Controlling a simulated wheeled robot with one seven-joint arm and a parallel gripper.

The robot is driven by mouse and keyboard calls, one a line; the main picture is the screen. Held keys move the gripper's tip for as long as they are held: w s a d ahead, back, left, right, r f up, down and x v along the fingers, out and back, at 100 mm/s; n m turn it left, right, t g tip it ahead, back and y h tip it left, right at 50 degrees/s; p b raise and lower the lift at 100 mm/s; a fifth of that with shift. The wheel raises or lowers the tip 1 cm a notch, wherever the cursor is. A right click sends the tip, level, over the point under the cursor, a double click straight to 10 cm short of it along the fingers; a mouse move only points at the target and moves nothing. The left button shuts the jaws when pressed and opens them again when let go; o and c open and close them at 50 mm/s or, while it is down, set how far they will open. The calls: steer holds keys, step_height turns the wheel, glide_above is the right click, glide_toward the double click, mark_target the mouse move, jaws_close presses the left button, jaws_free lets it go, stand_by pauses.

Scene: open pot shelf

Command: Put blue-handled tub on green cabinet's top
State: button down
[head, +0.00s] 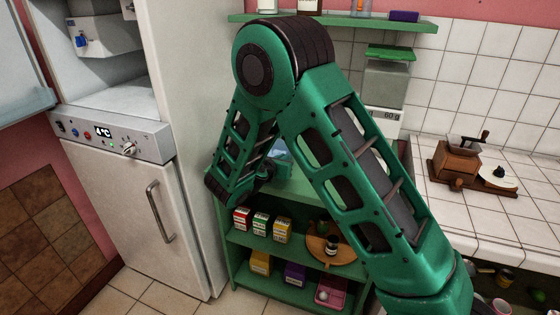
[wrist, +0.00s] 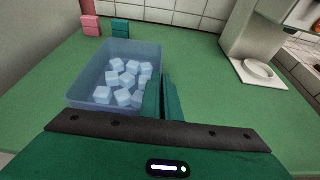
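A translucent blue tub (wrist: 88,82) full of pale ice cubes stands level over the green cabinet's top (wrist: 215,105). I cannot tell a fine gap under it. It also shows partly behind my arm in the head view (head: 278,158). No handle of it is clear; my fingers cover its near right side. My gripper (wrist: 163,82) has its two fingers close together at the tub's right rim, which runs in between them. It looks shut on that side. The green cabinet (head: 290,196) has open shelves below.
Pink blocks (wrist: 91,25) stand at the far left of the cabinet top. A white scale-like appliance (wrist: 250,45) stands at its far right. The fridge (head: 135,195) is left, its upper compartment open. A wall shelf (head: 335,20) hangs above. Free green surface lies right of the tub.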

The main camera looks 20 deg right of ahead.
steer(key=c, duration=2)
jaws_free()
steer(key=v, duration=1.2)
steer(key=shift+r, duration=0.1)
